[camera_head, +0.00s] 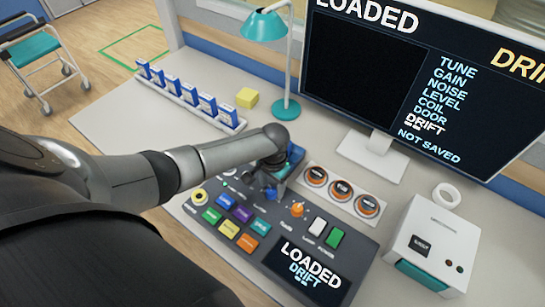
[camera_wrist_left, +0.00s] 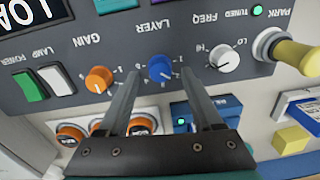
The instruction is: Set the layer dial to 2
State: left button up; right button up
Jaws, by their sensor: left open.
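The layer dial (camera_wrist_left: 160,68) is a small blue knob on the dark grey control panel (camera_head: 215,233), under the label LAYER in the wrist view. My left gripper (camera_wrist_left: 158,73) is open, with one finger on each side of the blue dial. I cannot tell whether the fingers touch it. The numbers around the dial are too small to read surely, so its setting is unclear. In the head view my left gripper (camera_head: 270,184) is over the upper part of the panel and mostly hides the dial. My right gripper is not in view.
An orange gain dial (camera_wrist_left: 99,79) and a white freq dial (camera_wrist_left: 224,58) flank the layer dial. A yellow park knob (camera_wrist_left: 298,57) sticks out. A lamp (camera_head: 285,105), monitor stand (camera_head: 373,155) and white box (camera_head: 433,245) stand around the panel.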

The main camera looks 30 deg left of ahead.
aim_at(273, 192)
pick_arm(q)
notch_tip(273, 192, up, 14)
jog(key=p, duration=0.2)
jog(key=shift+d+f+p, duration=0.25)
jog(key=shift+p, duration=0.05)
jog(key=shift+s, duration=0.15)
